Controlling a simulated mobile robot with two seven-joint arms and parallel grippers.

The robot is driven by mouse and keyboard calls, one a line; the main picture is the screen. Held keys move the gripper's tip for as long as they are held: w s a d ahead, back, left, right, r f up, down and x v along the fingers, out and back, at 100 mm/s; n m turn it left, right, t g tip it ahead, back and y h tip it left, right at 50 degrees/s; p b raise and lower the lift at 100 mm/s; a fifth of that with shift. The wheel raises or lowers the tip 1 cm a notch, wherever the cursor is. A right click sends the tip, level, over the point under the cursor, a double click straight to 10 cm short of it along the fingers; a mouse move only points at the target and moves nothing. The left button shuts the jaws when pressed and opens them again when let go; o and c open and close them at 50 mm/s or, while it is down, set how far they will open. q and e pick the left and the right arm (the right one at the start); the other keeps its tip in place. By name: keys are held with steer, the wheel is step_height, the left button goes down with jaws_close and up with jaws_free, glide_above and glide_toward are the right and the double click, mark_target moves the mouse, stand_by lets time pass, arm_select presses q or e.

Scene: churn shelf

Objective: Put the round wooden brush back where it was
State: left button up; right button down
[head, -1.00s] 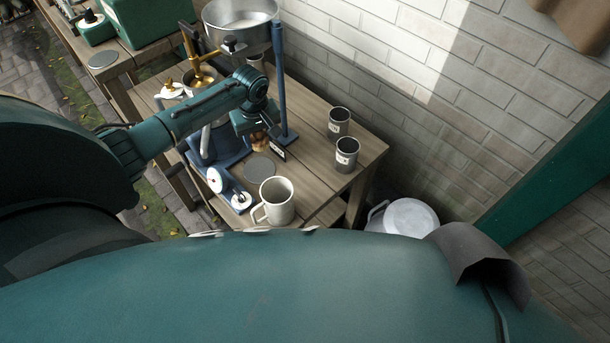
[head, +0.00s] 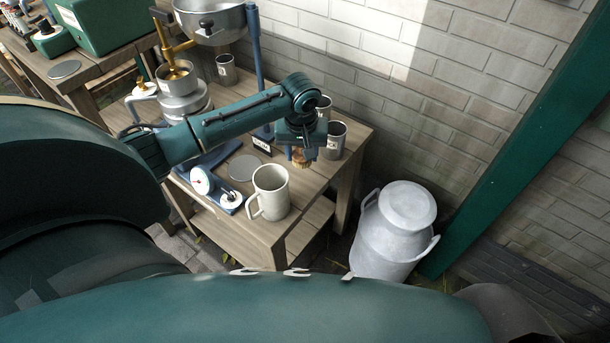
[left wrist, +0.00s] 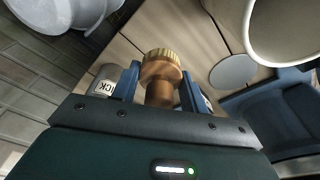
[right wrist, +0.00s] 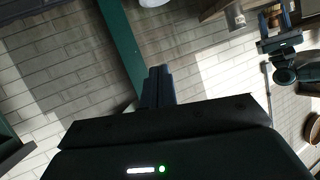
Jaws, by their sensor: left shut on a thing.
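The round wooden brush (head: 302,157) is in the jaws of my left gripper (head: 302,148), over the right part of the wooden table (head: 312,183). In the left wrist view the brush (left wrist: 160,78) shows a ribbed golden round end and a brown neck between the two blue fingers (left wrist: 158,88). I cannot tell whether the brush touches the table. A flat grey disc (head: 243,168) lies bare on the table, left of the gripper. My right gripper (right wrist: 158,85) has its fingers together with nothing visible between them, away from the table.
A pale jug (head: 271,192) stands at the front edge. Two grey labelled cups (head: 334,140) (head: 325,106) stand just behind the left gripper. A small label card (head: 262,147) is behind the disc. A blue-framed machine with a bowl (head: 212,22) stands left. A metal churn (head: 392,235) is on the floor.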

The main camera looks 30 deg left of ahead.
arm_select(q)
step_height(320, 180, down, 3)
step_height(320, 180, down, 3)
steer(key=shift+f+b, duration=0.15)
steer(key=shift+b, duration=0.45)
steer(key=shift+f, duration=0.1)
arm_select(e)
steer(key=shift+s+d+r+t, duration=0.15)
steer(key=shift+d+r+t, duration=0.15)
steer(key=shift+r, duration=0.15)
arm_select(q)
steer(key=o, duration=0.8)
steer(key=shift+c, duration=0.2)
steer(key=o, duration=0.4)
steer(key=shift+o, duration=0.2)
arm_select(e)
steer(key=shift+f, duration=0.35)
